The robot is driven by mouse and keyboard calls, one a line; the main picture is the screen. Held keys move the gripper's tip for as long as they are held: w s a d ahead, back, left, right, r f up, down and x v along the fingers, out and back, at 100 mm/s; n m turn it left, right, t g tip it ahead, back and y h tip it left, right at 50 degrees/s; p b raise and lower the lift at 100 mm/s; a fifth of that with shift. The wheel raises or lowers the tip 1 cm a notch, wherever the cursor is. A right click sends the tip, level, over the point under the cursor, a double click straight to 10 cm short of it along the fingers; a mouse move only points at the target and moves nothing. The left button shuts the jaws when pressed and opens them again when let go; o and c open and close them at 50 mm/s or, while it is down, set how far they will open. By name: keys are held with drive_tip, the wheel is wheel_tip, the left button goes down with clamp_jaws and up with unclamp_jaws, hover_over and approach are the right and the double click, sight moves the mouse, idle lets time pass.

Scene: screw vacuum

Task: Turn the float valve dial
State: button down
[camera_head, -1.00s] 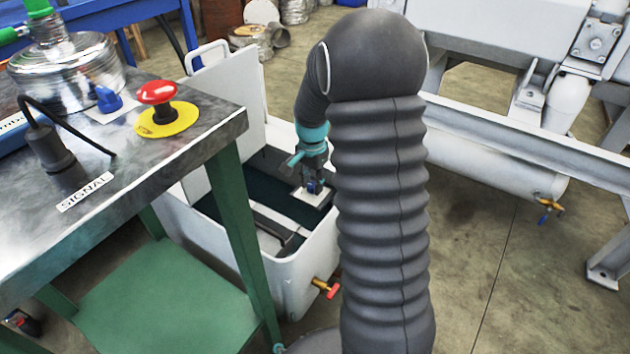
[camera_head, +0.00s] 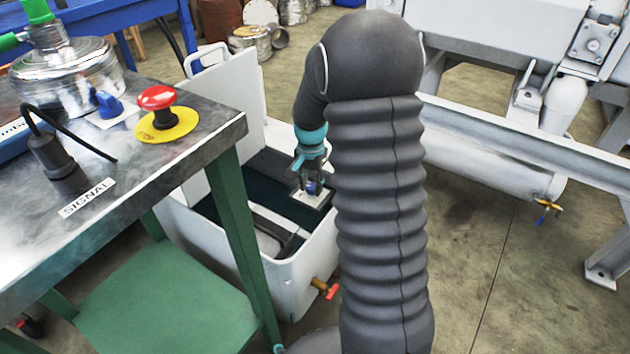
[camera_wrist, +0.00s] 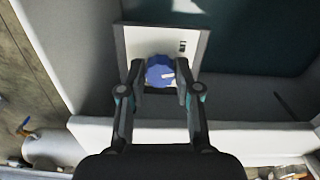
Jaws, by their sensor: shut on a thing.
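The float valve dial is a blue faceted knob (camera_wrist: 160,72) with a light pointer mark, set on a pale plate (camera_wrist: 185,38) in the wrist view. In the head view the dial (camera_head: 313,188) shows small inside the open white tank (camera_head: 315,262). My gripper (camera_wrist: 160,85) is shut on the dial, with one finger on each side of it. In the head view my gripper (camera_head: 310,182) reaches down into the tank from above. The pointer mark is to the right of the dial's middle in the wrist view.
A metal-topped bench (camera_head: 200,150) with green legs stands to the left, carrying a red emergency button (camera_head: 157,98) and another blue dial (camera_head: 108,104). A red-handled tap (camera_head: 325,289) sticks out of the tank's front. Bare floor (camera_head: 475,270) lies to the right.

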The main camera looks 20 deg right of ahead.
sight(311, 186)
drive_tip(key=shift+w+a+r+n+p, duration=0.1)
drive_tip(key=shift+n+p, duration=0.1)
drive_tip(key=shift+n, duration=0.65)
drive_tip(key=shift+w+a+n+p, duration=0.1)
drive_tip(key=shift+n+p, duration=0.1)
drive_tip(key=shift+n, duration=0.65)
drive_tip(key=shift+d+n, duration=0.1)
drive_tip(key=shift+n, duration=0.3)
drive_tip(key=c, duration=0.8)
unclamp_jaws()
drive_tip(key=shift+s+d, duration=0.1)
wheel_tip(311, 186, up, 12)
drive_tip(key=shift+f, duration=0.1)
